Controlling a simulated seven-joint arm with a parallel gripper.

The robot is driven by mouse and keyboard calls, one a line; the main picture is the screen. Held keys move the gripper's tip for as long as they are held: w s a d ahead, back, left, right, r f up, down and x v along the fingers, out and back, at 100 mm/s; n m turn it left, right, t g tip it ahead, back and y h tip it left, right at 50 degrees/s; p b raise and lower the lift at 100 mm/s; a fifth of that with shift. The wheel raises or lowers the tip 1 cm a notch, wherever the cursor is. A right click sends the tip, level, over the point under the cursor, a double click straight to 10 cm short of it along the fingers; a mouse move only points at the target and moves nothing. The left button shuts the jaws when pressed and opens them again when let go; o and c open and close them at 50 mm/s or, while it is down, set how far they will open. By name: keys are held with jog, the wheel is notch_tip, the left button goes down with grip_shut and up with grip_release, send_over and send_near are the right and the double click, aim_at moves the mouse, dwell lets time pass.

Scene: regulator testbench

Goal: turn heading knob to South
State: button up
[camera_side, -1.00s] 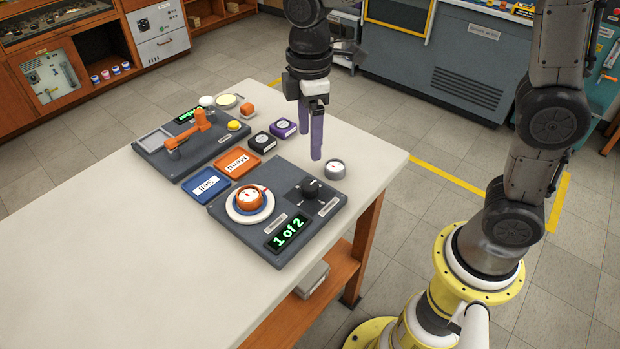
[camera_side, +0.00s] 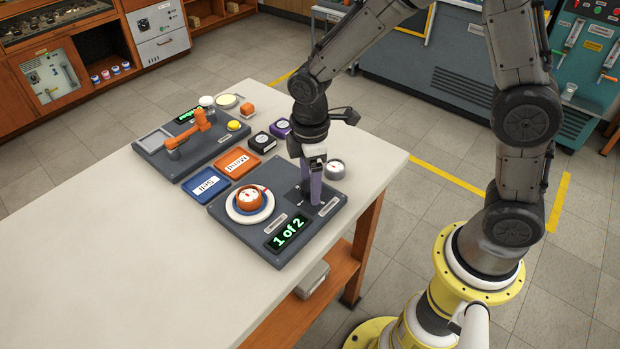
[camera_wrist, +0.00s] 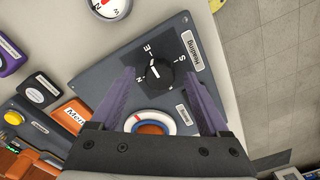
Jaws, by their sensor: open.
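The heading knob (camera_wrist: 159,73) is a round black knob on a dark square plate, with letters N, E and S around it, beside a label reading Heading (camera_wrist: 191,50). A pale mark shows on the knob, but I cannot tell surely which letter it points to. My gripper (camera_wrist: 158,82) is open, its two purple fingers apart, with the knob between the fingertips in the wrist view. In the side view, my gripper (camera_side: 311,193) is over the knob's corner of the grey panel (camera_side: 262,222), and the fingers hide the knob. Contact cannot be told.
A small white-faced gauge (camera_side: 335,169) stands close behind my gripper. Blue (camera_side: 207,185) and orange (camera_side: 237,162) trays lie left. The table's front left is clear.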

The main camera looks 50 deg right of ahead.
grip_shut()
jog(key=shift+m, duration=0.3)
jog(key=m, duration=0.3)
jog(key=shift+m, duration=0.4)
jog(key=m, duration=0.4)
jog(key=shift+m, duration=0.3)
jog(key=m, duration=0.8)
jog(key=shift+m, duration=0.3)
